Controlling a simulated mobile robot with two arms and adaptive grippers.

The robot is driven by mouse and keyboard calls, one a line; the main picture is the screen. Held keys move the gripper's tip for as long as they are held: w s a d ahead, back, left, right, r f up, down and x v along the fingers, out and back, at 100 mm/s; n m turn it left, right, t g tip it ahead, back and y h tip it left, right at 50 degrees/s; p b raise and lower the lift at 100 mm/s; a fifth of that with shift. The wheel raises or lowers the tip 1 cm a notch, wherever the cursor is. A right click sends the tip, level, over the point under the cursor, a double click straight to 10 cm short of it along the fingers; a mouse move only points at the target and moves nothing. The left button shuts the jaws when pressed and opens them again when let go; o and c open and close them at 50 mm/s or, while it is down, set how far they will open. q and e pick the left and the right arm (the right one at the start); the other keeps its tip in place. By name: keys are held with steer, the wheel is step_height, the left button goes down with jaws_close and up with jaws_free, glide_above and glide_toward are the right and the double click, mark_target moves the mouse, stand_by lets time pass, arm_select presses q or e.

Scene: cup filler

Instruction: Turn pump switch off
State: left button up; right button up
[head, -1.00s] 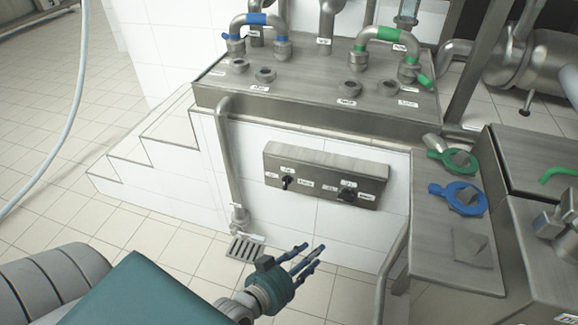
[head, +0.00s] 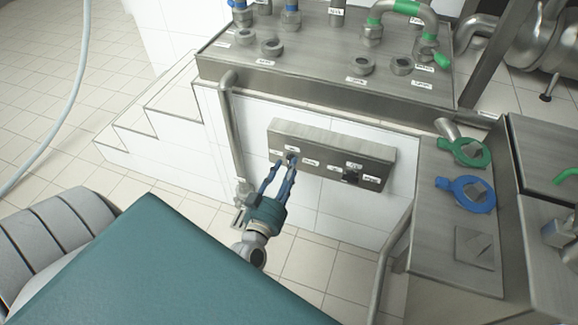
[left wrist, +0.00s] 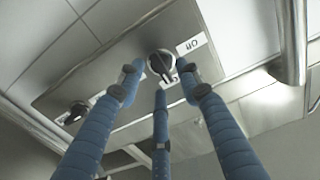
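A grey metal switch panel (head: 330,150) with two dark rotary knobs is on the white tiled wall. The left knob (head: 291,158) and right knob (head: 351,176) have small labels, too small to tell which is the pump switch. My left gripper (head: 281,170) is at the left knob, its blue fingers pointing up at it. In the left wrist view the gripper (left wrist: 160,78) has its fingers spread around a dark knob (left wrist: 160,62), with nothing clearly gripped. The other knob (left wrist: 75,111) is lower left there. Contact with the knob cannot be told. My right gripper is not visible.
A vertical pipe (head: 231,130) runs down left of the panel. A steel ledge (head: 320,70) with pipe fittings is above. Floor below the panel is open.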

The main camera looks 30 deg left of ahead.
arm_select(q)
steer(key=shift+x, duration=1)
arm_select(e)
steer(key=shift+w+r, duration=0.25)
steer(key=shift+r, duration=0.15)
arm_select(q)
steer(key=shift+c, duration=0.3)
jaws_close()
